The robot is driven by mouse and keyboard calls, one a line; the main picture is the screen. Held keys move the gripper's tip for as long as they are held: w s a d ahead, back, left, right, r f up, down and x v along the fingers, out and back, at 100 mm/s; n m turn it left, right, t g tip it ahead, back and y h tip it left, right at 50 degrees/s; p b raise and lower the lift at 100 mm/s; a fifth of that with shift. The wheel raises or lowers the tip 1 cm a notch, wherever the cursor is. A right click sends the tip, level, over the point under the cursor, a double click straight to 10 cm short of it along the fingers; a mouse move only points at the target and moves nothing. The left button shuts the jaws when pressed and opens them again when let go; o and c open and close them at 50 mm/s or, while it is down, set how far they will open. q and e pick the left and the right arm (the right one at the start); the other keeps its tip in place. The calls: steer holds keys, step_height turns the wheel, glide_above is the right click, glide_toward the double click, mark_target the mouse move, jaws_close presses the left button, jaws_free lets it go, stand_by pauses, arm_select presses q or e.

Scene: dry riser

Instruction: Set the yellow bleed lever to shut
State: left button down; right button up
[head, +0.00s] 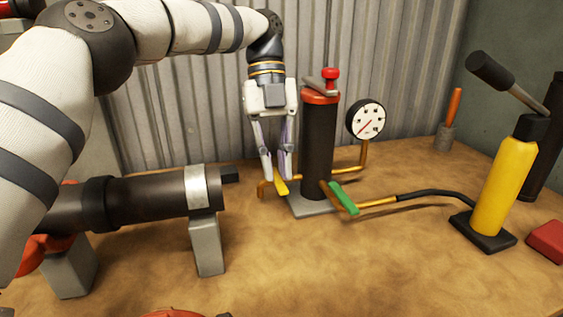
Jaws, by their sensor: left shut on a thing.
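The yellow bleed lever (281,188) sits low on the brass pipe left of the dark upright riser cylinder (318,150). My left gripper (277,177) comes down from above, with its fingers shut on the yellow lever. The fingertips hide the upper part of the lever, so its exact angle is hard to tell. A green lever (344,198) is on the brass pipe to the right of the riser. My right gripper is not in view.
A dial gauge (367,120) stands right of the riser. A red knob (330,74) tops the riser. A yellow hand pump (500,180) with a dark hose stands at right. A dark horizontal pipe (150,198) on grey blocks lies at left.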

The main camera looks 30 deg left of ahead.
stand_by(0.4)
arm_select(q)
steer(key=c, duration=1.6)
jaws_free()
